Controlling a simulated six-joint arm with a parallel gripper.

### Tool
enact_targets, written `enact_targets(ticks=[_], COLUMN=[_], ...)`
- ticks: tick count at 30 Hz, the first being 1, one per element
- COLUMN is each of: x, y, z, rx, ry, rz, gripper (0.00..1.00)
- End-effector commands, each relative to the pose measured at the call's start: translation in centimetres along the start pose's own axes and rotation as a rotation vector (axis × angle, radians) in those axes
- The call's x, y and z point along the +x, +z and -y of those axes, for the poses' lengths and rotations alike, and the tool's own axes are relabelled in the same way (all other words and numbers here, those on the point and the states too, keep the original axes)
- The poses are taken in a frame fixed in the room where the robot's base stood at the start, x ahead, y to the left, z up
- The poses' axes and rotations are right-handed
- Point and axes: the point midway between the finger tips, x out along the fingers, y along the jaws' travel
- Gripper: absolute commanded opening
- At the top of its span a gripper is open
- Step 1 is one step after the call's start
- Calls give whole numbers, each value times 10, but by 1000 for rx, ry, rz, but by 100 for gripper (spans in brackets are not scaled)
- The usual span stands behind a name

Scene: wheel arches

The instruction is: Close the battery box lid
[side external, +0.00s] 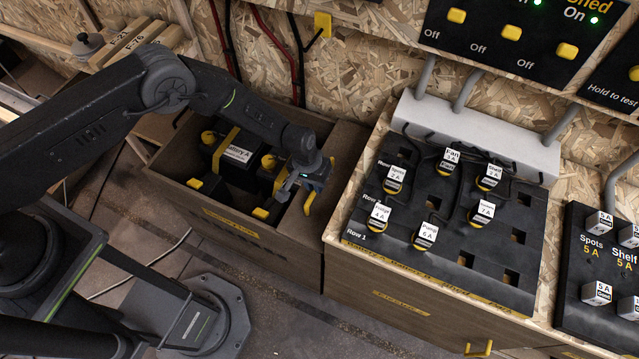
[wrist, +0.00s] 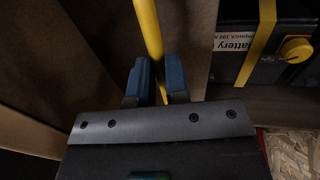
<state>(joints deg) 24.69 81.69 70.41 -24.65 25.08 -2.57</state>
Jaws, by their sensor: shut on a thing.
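The wooden battery box (side external: 240,228) stands open at left of centre in the side view, with dark batteries (side external: 232,158) inside. A brown panel, seemingly its lid (side external: 345,150), stands raised at the box's right end; its exact angle is hard to tell. My gripper (side external: 306,188) is over the box's right part, beside this panel. In the wrist view my gripper's blue fingertips (wrist: 158,82) are shut on a yellow bar-shaped handle (wrist: 148,30), which also shows in the side view (side external: 309,203). How the handle joins the panel is hidden.
A fuse board (side external: 455,215) with labelled plugs and cables stands close to the right of the box. An OSB wall (side external: 270,50) with hanging cables is behind. A battery with a yellow knob (wrist: 296,50) shows at the right in the wrist view.

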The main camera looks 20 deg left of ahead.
Motion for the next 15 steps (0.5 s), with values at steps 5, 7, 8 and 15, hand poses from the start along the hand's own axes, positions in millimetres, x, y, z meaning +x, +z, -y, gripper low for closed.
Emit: enact_targets(ticks=[5,7,8,15], x=[-9,-13,-15,-31], y=[0,0,0,0], z=[40,61,70,155], rx=[-8,-10,-9,-15], ry=[-1,-1,-1,0], rz=[3,3,4,3], gripper=[0,0,0,0])
